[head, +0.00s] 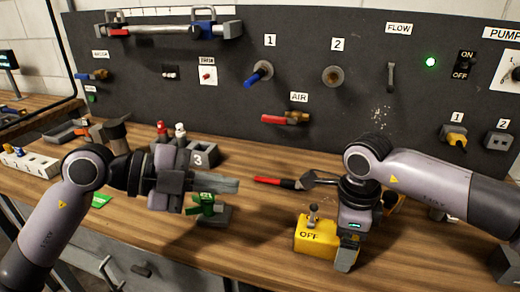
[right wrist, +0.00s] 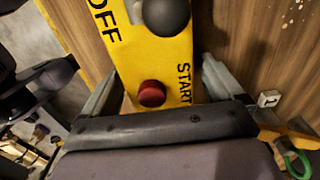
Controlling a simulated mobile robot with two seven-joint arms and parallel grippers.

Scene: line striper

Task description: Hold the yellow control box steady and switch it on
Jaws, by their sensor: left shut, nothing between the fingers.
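The yellow control box (head: 316,244) sits on the bench at the front middle, with "OFF" on its face and a small grey lever (head: 313,215) standing on top. In the right wrist view the box (right wrist: 165,62) shows "OFF", "START", a red button (right wrist: 152,93) and a dark round knob (right wrist: 166,14). My right gripper (right wrist: 160,90) is open, its fingers spread either side of the button end, with narrow gaps seeming to show beside the box. My left gripper (head: 232,185) is shut and empty, pointing right above a green-handled valve (head: 207,204), well left of the box.
A red-handled tool (head: 278,182) lies on the bench behind the box. A grey block marked 3 (head: 203,152) stands behind my left gripper. The dark panel (head: 335,110) at the back carries valves, switches and a lit green lamp (head: 430,62). Bare wood lies between left gripper and box.

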